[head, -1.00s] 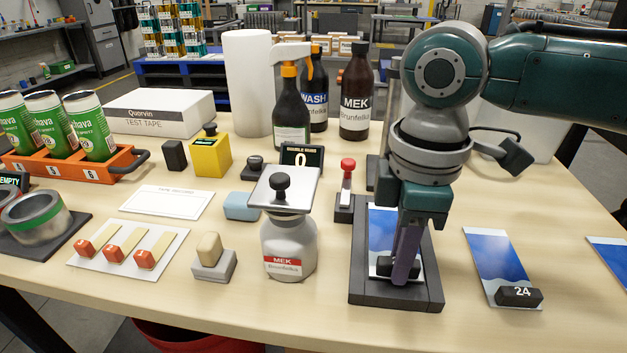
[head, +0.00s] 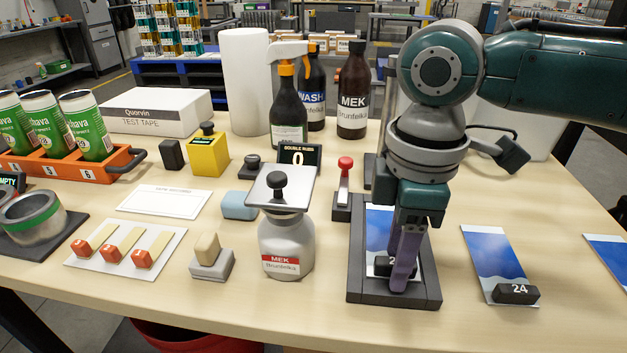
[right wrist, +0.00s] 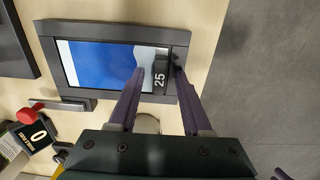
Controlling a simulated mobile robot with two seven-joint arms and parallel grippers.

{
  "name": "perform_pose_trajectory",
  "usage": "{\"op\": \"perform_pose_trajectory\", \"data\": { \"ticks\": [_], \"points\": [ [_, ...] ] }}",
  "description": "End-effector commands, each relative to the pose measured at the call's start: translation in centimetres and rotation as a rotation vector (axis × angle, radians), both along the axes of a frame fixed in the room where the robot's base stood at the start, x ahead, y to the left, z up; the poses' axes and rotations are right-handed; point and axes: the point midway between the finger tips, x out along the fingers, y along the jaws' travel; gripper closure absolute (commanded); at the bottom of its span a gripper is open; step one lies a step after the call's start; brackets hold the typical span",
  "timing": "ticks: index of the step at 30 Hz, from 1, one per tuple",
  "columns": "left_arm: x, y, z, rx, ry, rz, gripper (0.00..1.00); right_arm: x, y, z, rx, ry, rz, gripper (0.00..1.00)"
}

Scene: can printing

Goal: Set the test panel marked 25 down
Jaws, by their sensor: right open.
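The test panel marked 25 (right wrist: 100,62) lies flat inside a dark frame-like holder (right wrist: 55,28). It has a blue and white face and a black block with the number 25 at one end. In the head view the panel (head: 379,228) is partly hidden behind my right gripper (head: 404,268). My right gripper is open; in the right wrist view its purple fingers (right wrist: 156,78) are spread on either side of the black block. The holder also shows in the head view (head: 392,298). My left gripper is not in view.
A panel marked 24 (head: 492,255) lies right of the holder, with another blue panel (head: 608,252) at the right edge. A MEK safety can (head: 286,245) stands left of the holder, near a red-knobbed lever (head: 345,180). Bare table lies between the holder and panel 24.

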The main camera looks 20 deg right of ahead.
Motion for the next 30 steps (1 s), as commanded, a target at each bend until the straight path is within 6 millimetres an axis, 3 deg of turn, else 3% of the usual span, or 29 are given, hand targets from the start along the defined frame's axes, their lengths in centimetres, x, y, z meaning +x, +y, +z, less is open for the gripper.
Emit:
{"op": "perform_pose_trajectory", "data": {
  "ticks": [12, 18, 23, 30],
  "points": [
    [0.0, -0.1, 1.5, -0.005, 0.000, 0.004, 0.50, 0.1, 0.0, 8.7, 0.001, -0.004, 0.000, 0.51],
    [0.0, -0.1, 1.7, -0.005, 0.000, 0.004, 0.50, 0.1, 0.1, 11.3, 0.001, -0.002, -0.001, 0.51],
    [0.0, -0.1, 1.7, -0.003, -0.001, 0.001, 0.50, -0.7, 1.4, 10.6, 0.021, -0.008, 0.011, 0.51],
    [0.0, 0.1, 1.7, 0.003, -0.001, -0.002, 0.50, -5.1, 8.5, 5.3, 0.188, -0.105, -0.076, 0.51]
  ]
}}
